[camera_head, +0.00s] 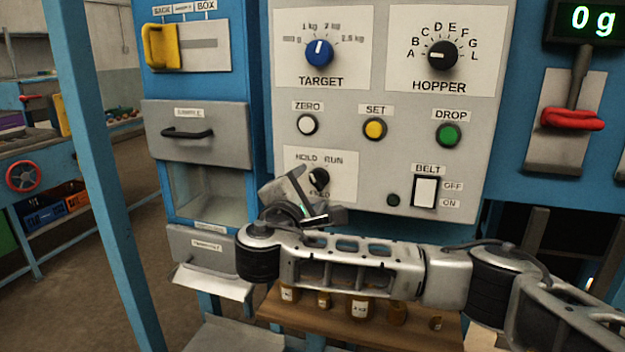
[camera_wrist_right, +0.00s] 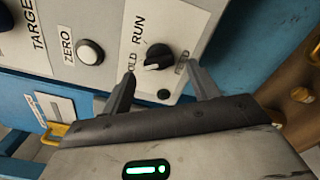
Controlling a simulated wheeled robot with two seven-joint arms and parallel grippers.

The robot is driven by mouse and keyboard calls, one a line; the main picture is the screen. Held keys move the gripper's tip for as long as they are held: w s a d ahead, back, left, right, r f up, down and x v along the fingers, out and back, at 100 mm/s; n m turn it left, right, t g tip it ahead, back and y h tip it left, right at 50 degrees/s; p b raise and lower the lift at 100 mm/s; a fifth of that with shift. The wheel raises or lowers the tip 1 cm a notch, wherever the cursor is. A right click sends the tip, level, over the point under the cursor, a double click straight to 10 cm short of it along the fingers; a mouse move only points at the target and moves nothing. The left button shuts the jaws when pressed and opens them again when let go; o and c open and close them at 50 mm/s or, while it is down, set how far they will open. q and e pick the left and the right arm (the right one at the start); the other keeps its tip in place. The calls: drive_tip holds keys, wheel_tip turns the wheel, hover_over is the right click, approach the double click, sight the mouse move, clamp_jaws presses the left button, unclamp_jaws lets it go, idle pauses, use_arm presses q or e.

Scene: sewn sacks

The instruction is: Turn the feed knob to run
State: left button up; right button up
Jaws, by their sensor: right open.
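The feed knob (camera_head: 319,178) is a small black knob on a white plate marked HOLD and RUN, low on the grey control panel. In the right wrist view the feed knob (camera_wrist_right: 158,56) carries a white mark that points toward the HOLD side. My right gripper (camera_head: 316,203) is in front of the plate, just below the knob in the head view. In its wrist view the right gripper (camera_wrist_right: 160,72) is open and empty, with one finger to each side of the knob and apart from it. My left gripper is not in view.
The panel also holds the TARGET knob (camera_head: 319,53), HOPPER knob (camera_head: 442,55), ZERO button (camera_head: 307,124), SET button (camera_head: 374,128), DROP button (camera_head: 448,135) and BELT switch (camera_head: 425,192). A wooden shelf (camera_head: 350,328) with several small bottles lies below. Drawers (camera_head: 196,135) stand at left.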

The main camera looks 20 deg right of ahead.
sight(318, 179)
drive_tip(key=shift+w+d+r, duration=0.1)
drive_tip(key=shift+w+d, duration=0.3)
drive_tip(key=shift+w, duration=0.2)
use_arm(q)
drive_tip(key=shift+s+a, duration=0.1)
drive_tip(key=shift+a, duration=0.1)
use_arm(e)
drive_tip(key=shift+w+d, duration=0.4)
drive_tip(key=shift+w, duration=0.2)
drive_tip(key=c, duration=1)
